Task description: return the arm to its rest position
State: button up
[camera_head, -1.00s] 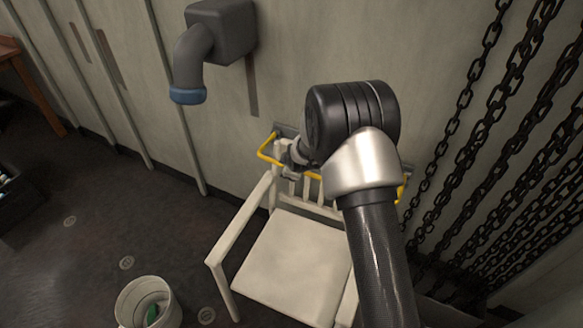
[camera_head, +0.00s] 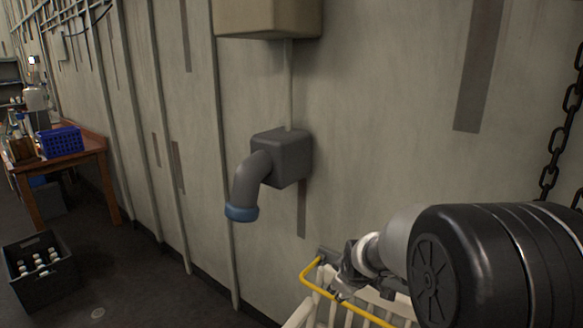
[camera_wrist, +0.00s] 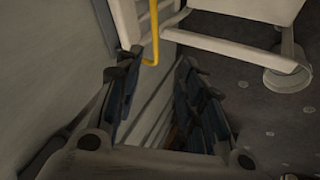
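My gripper (camera_wrist: 158,62) shows in the wrist view with its two dark fingers apart and nothing held between them. In the head view my arm comes in from the lower right, and my gripper (camera_head: 347,277) is small and partly hidden near the yellow rail (camera_head: 318,288). The rail is by the back of the white chair (camera_head: 333,312), at the bottom of the picture. I cannot tell whether the gripper touches the rail. In the wrist view the chair (camera_wrist: 215,42) and the yellow rail (camera_wrist: 154,30) lie beyond the fingertips.
A grey elbow pipe (camera_head: 250,187) with a blue end juts from the wall. A dark crate of bottles (camera_head: 42,298) stands on the floor, left. A wooden table (camera_head: 105,165) bears a blue basket (camera_head: 60,141). A chain (camera_head: 555,150) hangs right.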

jog(key=s+r+m, duration=0.2)
jog(key=s+r, duration=0.5)
jog(key=s, duration=0.1)
jog(key=s+r+m+g, duration=0.1)
jog(key=s+r+m, duration=0.1)
jog(key=s, duration=1.2)
jog(key=s+r+m+g, duration=0.1)
jog(key=s+m, duration=0.3)
jog(key=s, duration=1)
jog(key=shift+s+d+r+m, duration=0.15)
jog(key=shift+s+r+m, duration=0.2)
jog(key=shift+r, duration=0.35)
